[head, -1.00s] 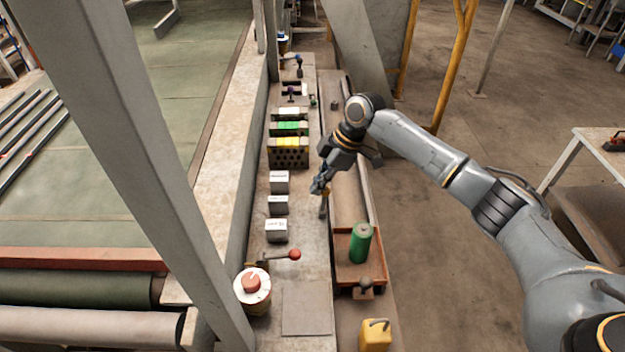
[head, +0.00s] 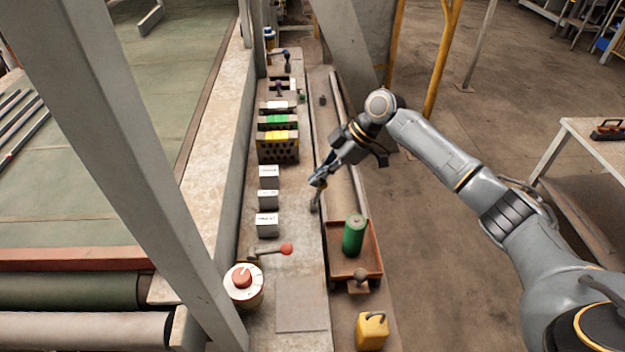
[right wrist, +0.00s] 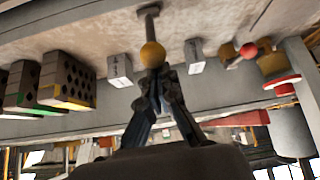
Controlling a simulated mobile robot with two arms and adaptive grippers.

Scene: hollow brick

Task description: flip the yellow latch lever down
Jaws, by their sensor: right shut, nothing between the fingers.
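The yellow latch lever is a metal stem with a yellow ball knob (right wrist: 152,54) in the right wrist view. Its stem (right wrist: 149,22) runs from the knob to a mount on the worn bench surface. In the head view the lever's stem (head: 315,203) appears to stand up from the bench, right of the small grey boxes; its knob is mostly hidden by my gripper. My right gripper (head: 318,181) is shut and empty, right at the knob. In the right wrist view its fingertips (right wrist: 152,84) are close behind the knob; I cannot tell whether they touch it. My left gripper is out of view.
Several grey boxes (head: 267,224) line the bench's left side. A red-knobbed lever (head: 286,249) and a red-and-white button (head: 243,280) are nearer. A green cylinder (head: 353,236) stands in an orange tray (head: 375,262) to the right. A yellow can (head: 371,331) stands in front.

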